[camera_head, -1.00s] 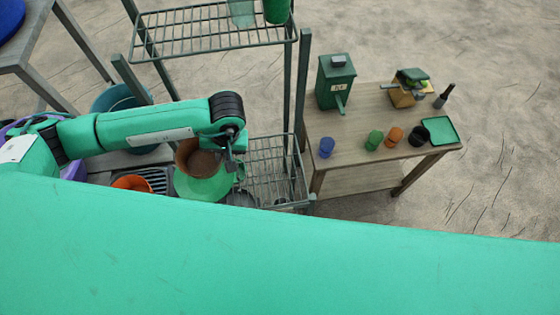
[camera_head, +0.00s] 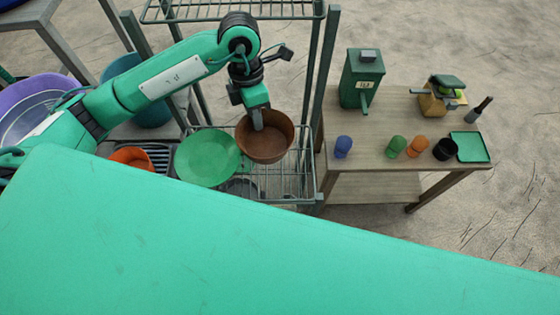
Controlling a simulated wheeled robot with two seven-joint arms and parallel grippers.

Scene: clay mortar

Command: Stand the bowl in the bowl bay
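The brown bowl (camera_head: 277,147) hangs at the right part of the wire rack's (camera_head: 303,170) lower shelf, to the right of a green plate (camera_head: 207,157). Its open side faces up towards the camera. My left gripper (camera_head: 258,122) is shut on the bowl's rim at its upper left side, with a finger reaching inside. Whether the bowl touches the rack wires is hard to tell. The bay under the bowl is partly hidden by it. My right gripper is out of view.
An orange vessel (camera_head: 131,156) stands left of the plate, and a teal bucket (camera_head: 150,112) behind it. The upper rack shelf (camera_head: 230,10) is above. A wooden table (camera_head: 380,160) to the right holds a green box-like grinder (camera_head: 360,80) and several small cups.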

